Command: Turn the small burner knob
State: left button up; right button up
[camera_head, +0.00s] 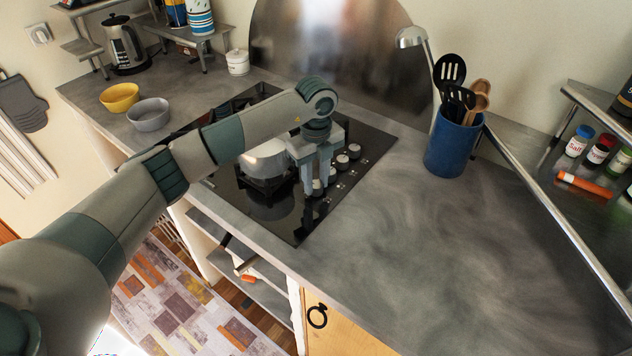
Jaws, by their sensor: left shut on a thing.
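The black hob (285,222) is set into the grey counter, with a row of silver-topped knobs along its right side. My left gripper (316,188) reaches down over the near end of this row. Its fingers are shut on the nearest burner knob (317,184), which shows partly between them. The other knobs, such as the far one (355,150), stand free behind the gripper. I cannot read any marks showing the knob's angle. My right gripper is not in view.
A metal pot (264,162) stands on the hob just left of my gripper. Grey and yellow bowls (120,98) stand left. The right counter (430,250) is clear.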

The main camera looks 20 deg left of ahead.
pick_arm(q)
jog(key=shift+n, duration=0.7)
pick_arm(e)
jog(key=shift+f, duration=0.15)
pick_arm(q)
jog(key=o, duration=1.1)
jog(key=shift+c, duration=0.2)
jog(key=shift+r, duration=0.15)
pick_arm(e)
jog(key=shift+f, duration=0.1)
pick_arm(q)
notch_tip(320, 180, up, 10)
jog(key=b, duration=0.4)
notch_tip(320, 180, up, 5)
send_over(316, 183)
jog(key=shift+s+r, duration=0.1)
jog(key=shift+r, duration=1)
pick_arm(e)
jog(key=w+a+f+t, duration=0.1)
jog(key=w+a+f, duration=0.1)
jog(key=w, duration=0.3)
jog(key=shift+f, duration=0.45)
